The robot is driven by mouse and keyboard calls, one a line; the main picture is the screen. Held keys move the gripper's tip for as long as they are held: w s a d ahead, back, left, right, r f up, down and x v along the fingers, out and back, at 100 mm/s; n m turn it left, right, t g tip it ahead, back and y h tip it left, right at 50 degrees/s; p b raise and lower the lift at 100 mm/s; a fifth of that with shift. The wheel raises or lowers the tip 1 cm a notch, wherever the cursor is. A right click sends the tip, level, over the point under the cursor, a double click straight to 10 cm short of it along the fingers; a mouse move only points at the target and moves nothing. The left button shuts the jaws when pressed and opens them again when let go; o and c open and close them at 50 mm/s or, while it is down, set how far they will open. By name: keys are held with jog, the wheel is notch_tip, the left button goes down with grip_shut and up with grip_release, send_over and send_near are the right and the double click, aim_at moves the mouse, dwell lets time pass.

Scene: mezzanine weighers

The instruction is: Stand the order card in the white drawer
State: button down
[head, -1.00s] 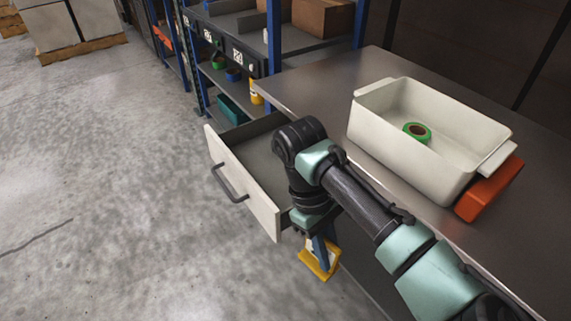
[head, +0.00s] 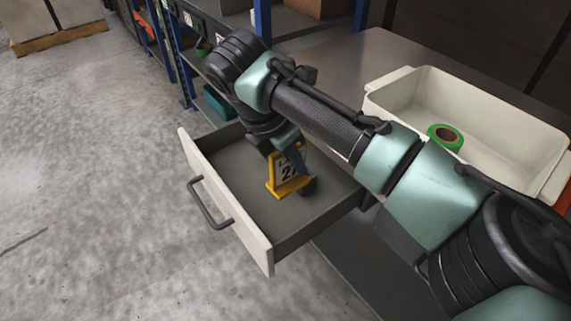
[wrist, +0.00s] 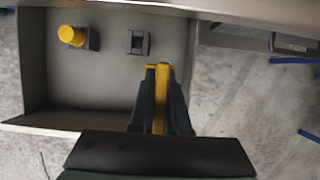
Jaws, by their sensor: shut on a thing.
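The order card, a yellow-framed upright card with dark print (head: 284,182), is in my gripper (head: 288,150). In the wrist view the gripper (wrist: 160,98) is shut on the card, seen edge-on as a yellow strip (wrist: 160,85) between the fingers. The white drawer (head: 228,200) is pulled open with a grey inside. The card is over the drawer's floor; I cannot tell whether it touches it. The wrist view shows the card towards the right side of the drawer (wrist: 35,60).
In the wrist view, a yellow-topped dark object (wrist: 73,37) and a small dark grey block (wrist: 138,42) are in the drawer's far part. A white bin (head: 480,105) holding a green tape roll (head: 445,136) stands on the worktop (head: 345,55). Shelving stands behind.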

aim_at(270, 167)
notch_tip(270, 167, down, 11)
jog(key=b, duration=0.4)
jog(key=shift+w+f, duration=0.1)
jog(key=shift+f, duration=0.05)
jog(key=c, duration=0.9)
grip_release()
jog(key=p+v, duration=0.4)
jog(key=v, duration=0.8)
jog(key=shift+d, duration=0.1)
